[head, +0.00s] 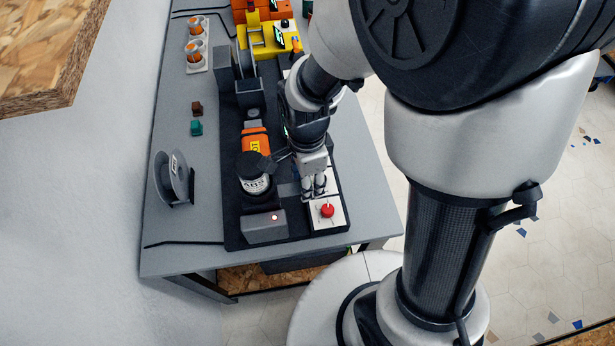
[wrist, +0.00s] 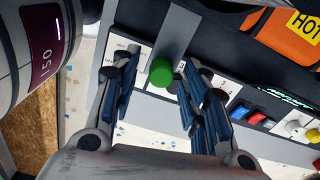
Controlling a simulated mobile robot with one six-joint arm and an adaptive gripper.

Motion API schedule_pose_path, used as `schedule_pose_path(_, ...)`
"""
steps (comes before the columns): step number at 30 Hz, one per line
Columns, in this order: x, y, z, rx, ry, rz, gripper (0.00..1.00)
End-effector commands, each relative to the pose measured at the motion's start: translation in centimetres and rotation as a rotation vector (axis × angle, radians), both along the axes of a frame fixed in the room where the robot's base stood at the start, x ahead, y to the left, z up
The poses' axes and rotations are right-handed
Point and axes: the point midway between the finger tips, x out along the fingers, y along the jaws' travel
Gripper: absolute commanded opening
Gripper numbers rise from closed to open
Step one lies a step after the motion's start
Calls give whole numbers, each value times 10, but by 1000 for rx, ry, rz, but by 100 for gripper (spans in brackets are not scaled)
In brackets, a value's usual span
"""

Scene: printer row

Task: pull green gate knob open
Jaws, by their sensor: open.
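The green gate knob (wrist: 161,72) is round and sits at the front of a grey flat bar in the wrist view. My gripper (wrist: 152,95) is open, with one blue-padded finger on each side of the knob and a gap visible on both sides. The knob lies between the fingertips, nearer the right finger. Whether the pads reach its depth is unclear. In the head view my gripper (head: 313,190) points down over a white panel at the near end of the bench, and it hides the knob there.
A red button (head: 327,210) stands on the panel close to my gripper. A black-lidded ABS jar (head: 255,180), an orange HOT block (head: 256,140) and a grey box (head: 264,226) are to the left. Coloured switches (wrist: 250,115) line the panel. Bare bench (head: 200,225) lies left.

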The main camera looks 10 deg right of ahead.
Motion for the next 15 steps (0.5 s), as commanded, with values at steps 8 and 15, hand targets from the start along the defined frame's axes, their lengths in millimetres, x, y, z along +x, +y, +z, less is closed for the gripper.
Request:
schedule_pose_path(8,1,1,6,2,-4,0,41)
schedule_pose_path(15,3,1,48,3,-10,0,41)
